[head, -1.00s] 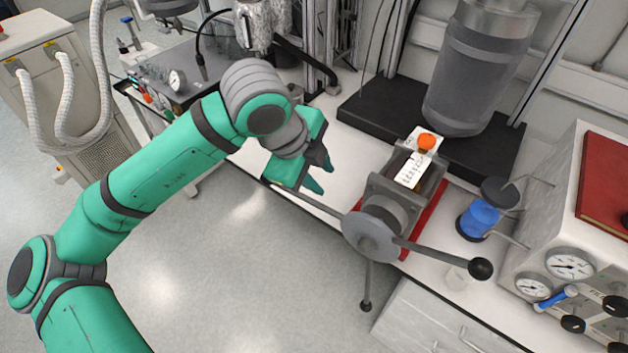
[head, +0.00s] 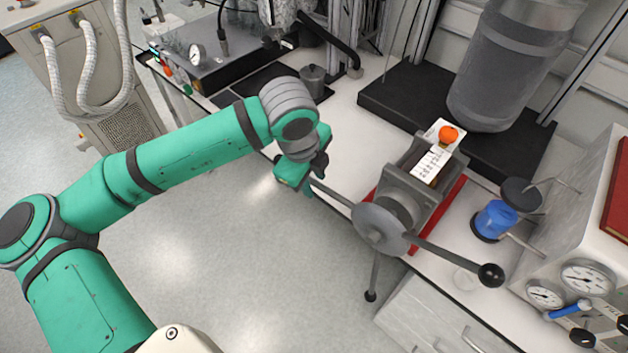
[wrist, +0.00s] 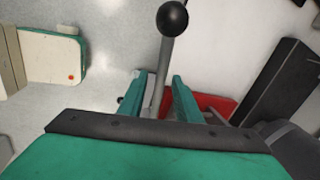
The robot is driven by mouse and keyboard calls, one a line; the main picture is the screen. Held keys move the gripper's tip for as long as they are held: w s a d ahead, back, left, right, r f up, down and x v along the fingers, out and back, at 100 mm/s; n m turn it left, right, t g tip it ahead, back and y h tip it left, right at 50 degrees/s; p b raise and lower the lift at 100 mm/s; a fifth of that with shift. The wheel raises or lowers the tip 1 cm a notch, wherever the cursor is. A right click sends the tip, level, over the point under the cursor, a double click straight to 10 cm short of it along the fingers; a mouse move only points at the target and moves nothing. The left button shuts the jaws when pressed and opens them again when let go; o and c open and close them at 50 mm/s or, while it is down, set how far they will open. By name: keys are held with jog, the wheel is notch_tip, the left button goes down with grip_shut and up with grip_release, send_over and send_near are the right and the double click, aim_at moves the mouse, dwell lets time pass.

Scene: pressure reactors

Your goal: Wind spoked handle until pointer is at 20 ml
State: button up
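The spoked handle has a grey hub (head: 380,228) on the front of a metal housing. One spoke points right to a black ball (head: 490,275), one points down, and one runs left to my gripper (head: 308,180). In the wrist view, my gripper (wrist: 160,98) is open, with a finger on each side of the grey spoke (wrist: 155,88) and a visible gap at the right finger. The spoke's black ball (wrist: 172,18) lies beyond the fingers. The white scale plate (head: 431,164) is on top of the housing; its pointer and marks are too small to read.
An orange knob (head: 448,134) sits behind the scale. A blue container (head: 494,220) and pressure gauges (head: 587,278) stand at right. A large grey cylinder (head: 510,60) stands behind on a black base. Open floor lies in front of the bench.

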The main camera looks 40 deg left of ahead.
jog(key=shift+w+f, duration=0.15)
jog(key=shift+f, duration=0.5)
grip_shut()
jog(key=shift+f, duration=0.1)
